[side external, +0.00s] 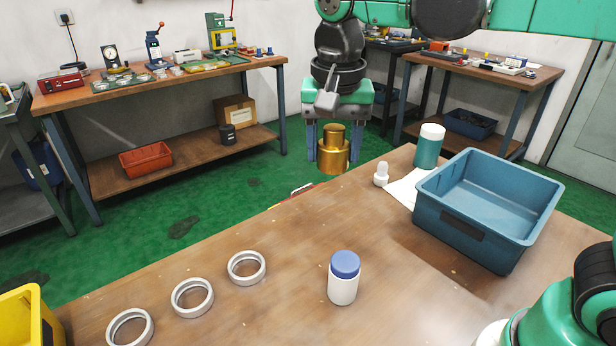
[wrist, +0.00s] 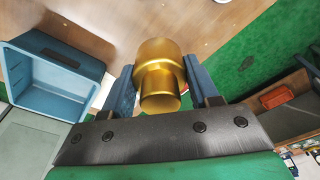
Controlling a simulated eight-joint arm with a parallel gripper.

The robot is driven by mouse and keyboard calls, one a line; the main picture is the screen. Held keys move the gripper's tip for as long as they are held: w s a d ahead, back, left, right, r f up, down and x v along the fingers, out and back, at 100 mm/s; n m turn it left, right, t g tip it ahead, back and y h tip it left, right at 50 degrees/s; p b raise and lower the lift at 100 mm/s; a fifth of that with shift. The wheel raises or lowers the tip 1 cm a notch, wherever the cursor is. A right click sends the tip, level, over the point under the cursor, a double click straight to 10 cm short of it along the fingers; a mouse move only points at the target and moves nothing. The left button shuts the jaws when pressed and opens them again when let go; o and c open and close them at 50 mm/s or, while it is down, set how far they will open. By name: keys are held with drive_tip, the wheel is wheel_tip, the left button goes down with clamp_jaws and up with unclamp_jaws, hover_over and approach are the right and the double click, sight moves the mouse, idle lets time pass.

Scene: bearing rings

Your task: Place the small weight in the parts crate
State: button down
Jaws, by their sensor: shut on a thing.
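The small weight is a brass, stepped cylinder (side external: 333,155) with a narrow knob on top. My gripper (side external: 333,150) is shut on it, with a blue finger on either side, and holds it upright. It appears in the air near the far edge of the table. In the wrist view the weight (wrist: 160,75) sits between the two fingers. The parts crate (side external: 465,225) is an empty blue bin on the right of the table, to the right of my gripper. The crate (wrist: 30,105) also shows at the left of the wrist view.
A white jar with a blue lid (side external: 343,278) stands mid-table. Several white rings (side external: 192,298) lie at the front left, near a yellow bin (side external: 28,318). A teal bottle (side external: 430,148) and a small white bottle (side external: 381,174) stand left of the crate, by a white sheet (side external: 404,190).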

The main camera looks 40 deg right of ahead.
drive_tip(key=s+d+m, duration=0.4)
drive_tip(key=d, duration=0.5)
drive_tip(key=s+d+m+g, duration=0.1)
drive_tip(key=s+d+m, duration=0.35)
drive_tip(key=d, duration=0.55)
drive_tip(key=s+d+m, duration=0.3)
drive_tip(key=d+m, duration=0.2)
drive_tip(key=d, duration=0.4)
drive_tip(key=shift+h, duration=0.3)
wheel_tip(320, 180, down, 20)
drive_tip(key=shift+s+r, duration=0.1)
drive_tip(key=shift+r, duration=0.15)
drive_tip(key=shift+f, duration=0.15)
drive_tip(key=shift+c, duration=1.1)
unclamp_jaws()
